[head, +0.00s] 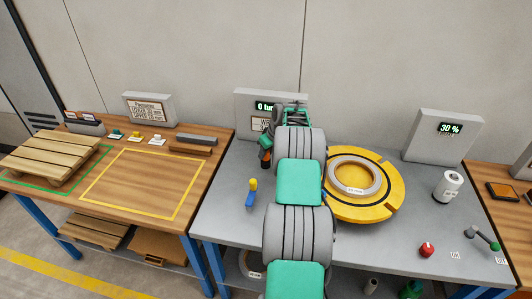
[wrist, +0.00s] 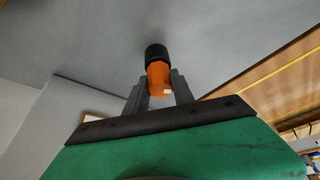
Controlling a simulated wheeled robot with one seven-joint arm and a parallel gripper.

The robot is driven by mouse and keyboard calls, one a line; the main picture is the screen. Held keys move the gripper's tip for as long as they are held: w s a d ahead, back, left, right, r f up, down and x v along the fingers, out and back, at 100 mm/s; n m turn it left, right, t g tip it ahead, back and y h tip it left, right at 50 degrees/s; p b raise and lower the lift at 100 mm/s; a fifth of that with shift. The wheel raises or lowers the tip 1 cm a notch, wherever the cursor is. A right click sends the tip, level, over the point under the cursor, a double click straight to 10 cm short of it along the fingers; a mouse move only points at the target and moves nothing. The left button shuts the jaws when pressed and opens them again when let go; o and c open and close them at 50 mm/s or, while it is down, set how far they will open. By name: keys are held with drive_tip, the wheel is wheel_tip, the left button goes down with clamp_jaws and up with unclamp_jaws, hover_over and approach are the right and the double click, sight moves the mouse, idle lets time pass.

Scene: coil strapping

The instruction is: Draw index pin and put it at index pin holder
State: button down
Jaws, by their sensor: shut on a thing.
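My gripper (head: 267,141) is at the back of the grey bench, left of the yellow turntable (head: 396,184). In the wrist view its two fingers (wrist: 159,84) are shut on an orange piece with a black end, which looks like the index pin (wrist: 158,72). The black end points away from the palm. The pin also shows below the gripper in the head view (head: 265,157). Whether its tip touches the bench cannot be told. No index pin holder can be made out for certain; my arm hides part of the bench and the turntable's left side.
A grey coil ring (head: 376,180) lies on the turntable. A yellow-and-blue tool (head: 251,192) stands left of my arm. A display (head: 245,98) is behind the gripper. A white canister (head: 448,186) and red knob (head: 427,250) are at right.

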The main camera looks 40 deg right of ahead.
drive_tip(key=shift+f, duration=0.2)
drive_tip(key=c, duration=1)
unclamp_jaws()
drive_tip(key=shift+r, duration=0.1)
drive_tip(key=shift+r, duration=0.1)
